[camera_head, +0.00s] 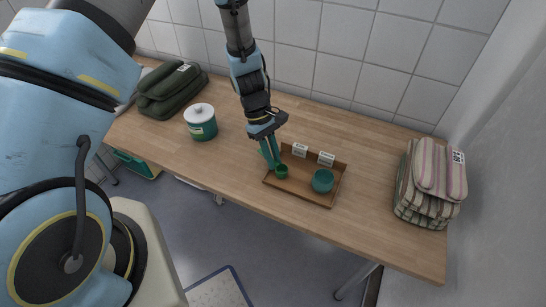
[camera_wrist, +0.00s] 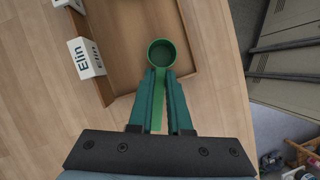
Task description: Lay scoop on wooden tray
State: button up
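The green scoop has a round cup (camera_head: 282,172) and a straight handle. In the wrist view the cup (camera_wrist: 161,52) points away from me, with its handle between my two teal fingers. My gripper (camera_head: 270,152) is shut on the handle; the fingers also show in the wrist view (camera_wrist: 160,88). The shallow wooden tray (camera_head: 306,198) lies on the counter, and its rim shows in the wrist view (camera_wrist: 186,70). The scoop's cup is over the tray's left part, its opening facing up. I cannot tell whether it touches the tray floor.
A teal cup (camera_head: 322,181) stands in the tray's right part. Two white name cards (camera_head: 299,150) (camera_head: 326,159) stand at its back edge; one reads "Elin" (camera_wrist: 87,58).

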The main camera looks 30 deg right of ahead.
jog(key=o, duration=0.5)
jog(key=shift+r, duration=0.1)
jog(key=b+v, duration=0.2)
jog(key=v, duration=0.8)
jog(key=shift+w+r, duration=0.15)
jog(key=shift+r, duration=0.2)
jog(key=w+a+r+t, duration=0.1)
jog(key=w+a+r, duration=0.15)
jog(key=a, duration=0.35)
jog(key=w+a+r+m+t, duration=0.1)
jog(key=w+a+r, duration=0.15)
jog(key=a, duration=0.35)
jog(key=w+a+r+t, duration=0.1)
jog(key=w+a+r, duration=0.15)
jog(key=a, duration=0.35)
jog(key=a+r+t, duration=0.1)
jog(key=a, duration=0.4)
jog(key=s+a+r+m+t, duration=0.1)
jog(key=a+r, duration=0.1)
jog(key=a, duration=0.3)
jog(key=s+a+r+m+t, duration=0.1)
jog(key=a+r, duration=0.1)
jog(key=a, duration=0.3)
jog(key=shift+s+a+y, duration=0.25)
jog(key=shift+a+y, duration=0.05)
jog(key=shift+a, duration=0.05)
